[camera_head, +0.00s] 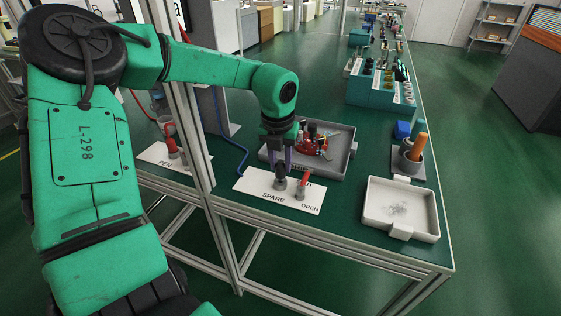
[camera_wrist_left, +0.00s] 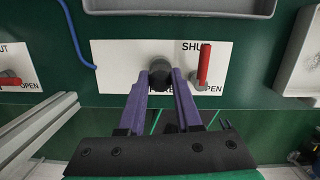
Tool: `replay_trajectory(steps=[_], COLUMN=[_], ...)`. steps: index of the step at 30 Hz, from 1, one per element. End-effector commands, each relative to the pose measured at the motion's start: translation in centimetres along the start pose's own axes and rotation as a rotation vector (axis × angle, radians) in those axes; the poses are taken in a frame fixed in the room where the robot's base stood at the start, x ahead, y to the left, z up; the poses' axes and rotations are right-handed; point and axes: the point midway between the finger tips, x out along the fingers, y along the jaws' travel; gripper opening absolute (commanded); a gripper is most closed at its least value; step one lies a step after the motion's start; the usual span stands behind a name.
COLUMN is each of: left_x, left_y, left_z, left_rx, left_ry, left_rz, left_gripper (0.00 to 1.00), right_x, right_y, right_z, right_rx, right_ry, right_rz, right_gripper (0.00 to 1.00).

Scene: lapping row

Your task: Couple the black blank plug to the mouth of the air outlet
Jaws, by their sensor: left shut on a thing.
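My left gripper (camera_head: 281,165) points down over the white plate marked SPARE (camera_head: 248,187). Its two purple fingers are shut on the black blank plug (camera_head: 281,170). In the left wrist view the plug (camera_wrist_left: 160,72) shows as a dark round piece between the fingertips. The grey air outlet (camera_head: 281,184) stands on the plate just under the plug, and the plug appears to be at its mouth. I cannot tell whether they are coupled. A red valve handle (camera_head: 305,180) stands right of the outlet; it also shows in the left wrist view (camera_wrist_left: 204,62). My right gripper is not in view.
A grey tray (camera_head: 350,160) with red and dark items lies behind the plate. Another plate (camera_head: 150,153) with a red handle is at the left, past a frame post (camera_head: 188,120).

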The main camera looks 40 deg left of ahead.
Motion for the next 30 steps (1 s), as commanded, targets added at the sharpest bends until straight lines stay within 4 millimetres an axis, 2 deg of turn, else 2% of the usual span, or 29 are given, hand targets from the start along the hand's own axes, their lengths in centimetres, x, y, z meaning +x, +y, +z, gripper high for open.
replay_trajectory(steps=[20, 21, 23, 30], left_x=[1.8, 1.7, 1.7, 1.7], left_y=[0.0, 0.0, 0.0, 0.0], left_z=[-0.3, -0.2, -0.2, -0.2], left_rx=[0.000, 0.000, 0.000, 0.000], left_ry=[0.000, 0.000, 0.000, 0.000], left_rz=[0.000, 0.000, 0.000, 0.000], left_gripper=[0.00, 0.45, 0.68, 0.68], right_x=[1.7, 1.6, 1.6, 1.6], right_y=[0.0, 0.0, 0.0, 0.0], right_z=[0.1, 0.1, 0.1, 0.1], right_rx=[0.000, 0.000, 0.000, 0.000], right_ry=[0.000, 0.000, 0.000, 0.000], right_rz=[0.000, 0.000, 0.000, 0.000], right_gripper=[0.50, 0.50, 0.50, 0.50])
